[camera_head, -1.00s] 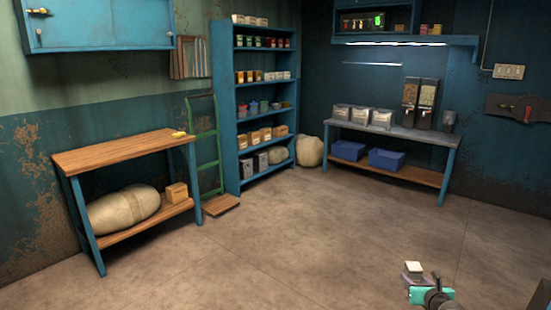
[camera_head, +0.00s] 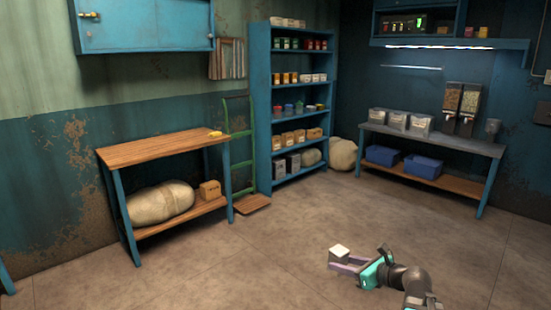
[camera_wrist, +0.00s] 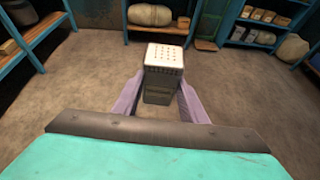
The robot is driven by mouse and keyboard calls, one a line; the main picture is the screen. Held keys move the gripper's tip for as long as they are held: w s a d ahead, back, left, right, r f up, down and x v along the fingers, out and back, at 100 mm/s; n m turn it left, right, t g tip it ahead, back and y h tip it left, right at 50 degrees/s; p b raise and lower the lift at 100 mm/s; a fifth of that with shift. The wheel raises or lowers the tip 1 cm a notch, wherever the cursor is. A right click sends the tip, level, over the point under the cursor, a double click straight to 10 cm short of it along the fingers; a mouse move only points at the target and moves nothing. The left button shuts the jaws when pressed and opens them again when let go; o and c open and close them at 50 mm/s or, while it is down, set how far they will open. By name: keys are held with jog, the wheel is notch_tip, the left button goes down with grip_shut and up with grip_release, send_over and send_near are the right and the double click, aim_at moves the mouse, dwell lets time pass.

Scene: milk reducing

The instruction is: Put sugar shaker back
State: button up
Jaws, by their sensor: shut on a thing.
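The sugar shaker (camera_wrist: 164,58) has a pale lid dotted with reddish holes and a grey body. It is upright between the two purple fingers of my gripper (camera_wrist: 163,100) in the wrist view, and the gripper is shut on it. In the head view the pale top of the shaker (camera_head: 339,250) shows at the tip of my gripper (camera_head: 346,264), above the open floor at the lower right. The lower part of the shaker is hard to make out in the head view.
A wooden workbench (camera_head: 150,148) with a yellow item on top stands left. A blue shelf (camera_head: 260,100) with several jars and boxes stands behind, beside a green hand truck (camera_head: 240,150). A grey-topped table (camera_head: 460,140) with bins stands at the right. The floor between is clear.

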jog(key=s+a+n+g+y, duration=0.2)
jog(key=s+a+n, duration=0.1)
jog(key=s+a, duration=0.1)
jog(key=shift+s+a+g+y, duration=0.3)
jog(key=shift+s+a+g, duration=0.1)
jog(key=shift+s, duration=0.1)
jog(key=shift+a+f, duration=0.1)
